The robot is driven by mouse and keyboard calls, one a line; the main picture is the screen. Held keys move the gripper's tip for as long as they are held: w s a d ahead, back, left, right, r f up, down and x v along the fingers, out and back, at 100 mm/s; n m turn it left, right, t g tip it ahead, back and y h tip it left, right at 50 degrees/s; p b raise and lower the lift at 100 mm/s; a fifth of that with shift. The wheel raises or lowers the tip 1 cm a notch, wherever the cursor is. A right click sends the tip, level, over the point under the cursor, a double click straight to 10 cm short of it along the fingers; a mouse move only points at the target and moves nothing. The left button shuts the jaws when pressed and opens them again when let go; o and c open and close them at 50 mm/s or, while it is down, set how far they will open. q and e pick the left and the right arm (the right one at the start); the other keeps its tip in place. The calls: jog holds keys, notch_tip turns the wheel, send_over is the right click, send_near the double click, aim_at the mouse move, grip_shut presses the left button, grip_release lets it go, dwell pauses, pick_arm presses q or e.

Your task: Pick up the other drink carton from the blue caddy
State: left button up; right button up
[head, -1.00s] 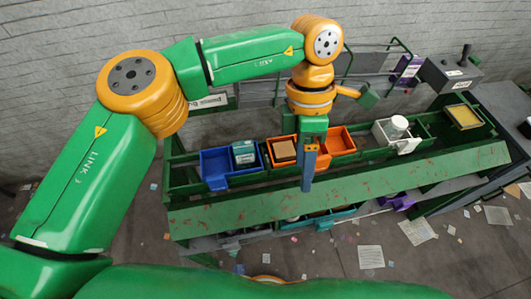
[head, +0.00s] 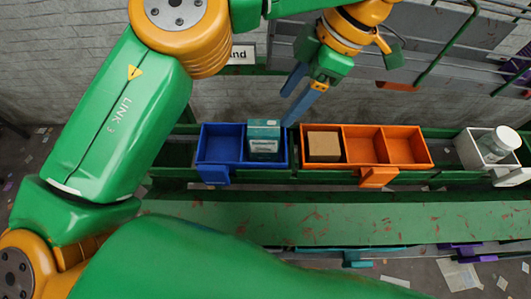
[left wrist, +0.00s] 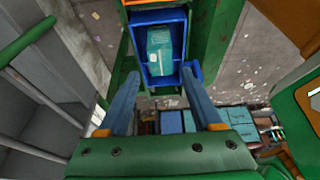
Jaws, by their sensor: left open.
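The blue caddy (head: 214,162) stands on the green rack and has two compartments. Its left compartment is empty. A teal drink carton (head: 264,140) stands in the right compartment. The carton also shows in the left wrist view (left wrist: 160,50), inside the caddy, beyond the fingers. My left gripper (head: 288,108) is open and empty, with blue fingers pointing down and left, just right of the carton in the head view. In the left wrist view its fingertips (left wrist: 160,78) lie either side of the carton's line, apart from it. My right gripper is not in view.
An orange caddy (head: 395,131) with a brown box (head: 324,146) stands right of the blue one. A white bin (head: 468,151) with a white jar (head: 499,145) is farther right. A green ledge (head: 400,220) runs in front. Blue and teal boxes (left wrist: 172,122) show below my fingers.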

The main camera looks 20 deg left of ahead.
aim_at(278, 126)
pick_arm(q)
jog(key=b+x, duration=0.1)
jog(key=x, duration=0.1)
jog(key=b+x, duration=0.1)
jog(key=x, duration=0.2)
jog(key=d+b+x, duration=0.1)
jog(key=b+x, duration=0.1)
jog(key=shift+w+f, duration=0.25)
jog(key=shift+f, duration=0.2)
jog(key=x, duration=0.7)
jog(key=shift+s+a, duration=0.1)
jog(key=shift+s, duration=0.1)
grip_shut()
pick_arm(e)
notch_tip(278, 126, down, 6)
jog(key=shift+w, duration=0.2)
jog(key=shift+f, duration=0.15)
